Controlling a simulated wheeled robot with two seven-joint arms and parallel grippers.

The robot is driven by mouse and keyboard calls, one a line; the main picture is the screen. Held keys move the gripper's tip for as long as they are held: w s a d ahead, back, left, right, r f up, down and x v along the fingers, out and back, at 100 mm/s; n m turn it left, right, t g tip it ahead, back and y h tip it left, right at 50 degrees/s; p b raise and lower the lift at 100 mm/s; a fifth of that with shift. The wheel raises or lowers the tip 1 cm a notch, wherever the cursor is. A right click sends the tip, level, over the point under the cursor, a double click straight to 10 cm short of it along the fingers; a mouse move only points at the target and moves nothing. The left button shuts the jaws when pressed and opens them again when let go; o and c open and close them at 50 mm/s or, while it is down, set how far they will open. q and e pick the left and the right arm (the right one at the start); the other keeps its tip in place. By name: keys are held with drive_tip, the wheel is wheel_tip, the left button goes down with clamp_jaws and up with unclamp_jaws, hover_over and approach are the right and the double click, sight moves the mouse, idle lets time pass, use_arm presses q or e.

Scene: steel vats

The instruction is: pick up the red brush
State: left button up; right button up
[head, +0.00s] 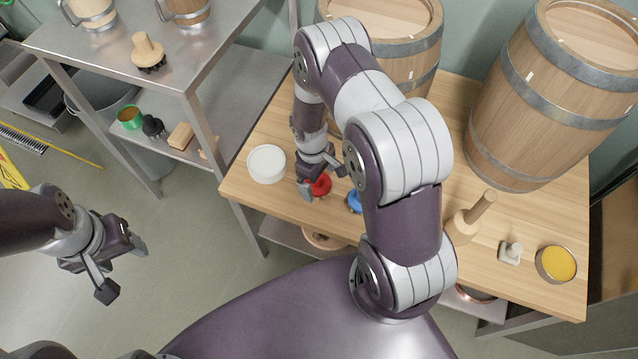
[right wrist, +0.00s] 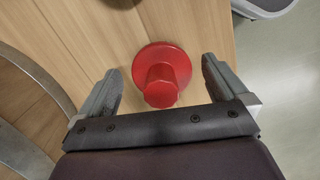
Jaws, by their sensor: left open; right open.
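The red brush (head: 320,187) stands on the wooden table, partly hidden by my right gripper in the head view. In the right wrist view, the red brush (right wrist: 161,78) shows a round base and a knob handle pointing up toward the camera. My right gripper (head: 322,187) is open above it. Its two fingers (right wrist: 160,80) lie on either side of the brush, apart from it. My left gripper (head: 124,270) is open and empty over the floor at the left, away from the table.
A blue object (head: 354,201) stands just right of the red brush, partly behind my arm. A white round container (head: 267,164) is to its left. Two barrels (head: 545,100) stand at the table's back. A mallet (head: 466,220) and yellow tin (head: 556,264) are at right.

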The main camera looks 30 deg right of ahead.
wheel_tip(320, 180, down, 2)
drive_tip(key=shift+a+f, duration=0.1)
drive_tip(key=shift+c, duration=1.2)
drive_tip(key=c, duration=0.9)
wheel_tip(320, 180, up, 5)
drive_tip(key=shift+w+f+p, duration=0.1)
drive_tip(key=shift+f+p, duration=0.05)
drive_tip(key=shift+p, duration=0.25)
drive_tip(key=s+a+r, duration=0.2)
drive_tip(key=s, duration=0.1)
drive_tip(key=s+a+r+p, duration=0.1)
drive_tip(key=s+r, duration=0.1)
drive_tip(key=s, duration=0.2)
drive_tip(key=s+a+r, duration=0.2)
drive_tip(key=s, duration=0.1)
drive_tip(key=shift+s+a+r, duration=0.15)
drive_tip(key=shift+a+r, duration=0.1)
drive_tip(key=shift+a, duration=0.1)
